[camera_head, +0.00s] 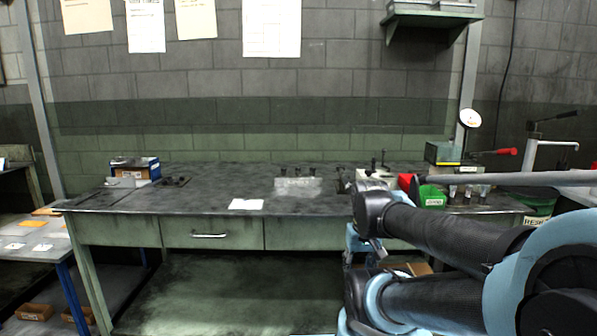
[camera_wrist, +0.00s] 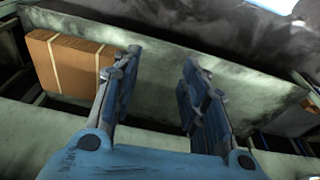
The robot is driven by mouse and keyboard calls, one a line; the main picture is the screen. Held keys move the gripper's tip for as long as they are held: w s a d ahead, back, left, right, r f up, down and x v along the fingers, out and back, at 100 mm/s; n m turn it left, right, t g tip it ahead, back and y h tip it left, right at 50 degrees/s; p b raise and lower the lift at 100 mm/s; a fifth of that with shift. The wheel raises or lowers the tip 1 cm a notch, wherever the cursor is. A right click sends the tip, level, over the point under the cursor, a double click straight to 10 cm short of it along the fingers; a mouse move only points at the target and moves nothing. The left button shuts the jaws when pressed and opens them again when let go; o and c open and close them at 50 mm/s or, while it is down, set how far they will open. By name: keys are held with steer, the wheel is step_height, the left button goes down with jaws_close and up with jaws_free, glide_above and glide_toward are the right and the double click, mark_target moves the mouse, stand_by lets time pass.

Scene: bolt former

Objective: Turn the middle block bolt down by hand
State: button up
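A pale grey block (camera_head: 298,187) stands on the workbench top, a little right of its centre. Several small dark bolts stick up from its top edge; the middle bolt (camera_head: 297,172) is small and its height is hard to judge. In the wrist view my gripper (camera_wrist: 158,64) is open and empty, with its two blue-grey fingers apart. The block and its bolts do not show in that view. In the head view my arm reaches in from the right, and its end is by the bench's front edge, right of and lower than the block.
The workbench (camera_head: 215,202) has a white paper (camera_head: 246,204) near its front edge. A blue box (camera_head: 148,169) stands at left. A green bin (camera_head: 432,196), a red bin and a gauge stand at right. A brown box (camera_wrist: 62,66) shows left of my fingers in the wrist view.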

step_height(320, 180, up, 36)
steer(key=f+n+g, duration=0.1)
steer(key=n+g, duration=0.1)
steer(key=n, duration=1.9)
glide_above(298, 168)
steer(key=f, duration=1.6)
steer(key=shift+w+f, duration=0.2)
steer(key=shift+w, duration=0.15)
jaws_close()
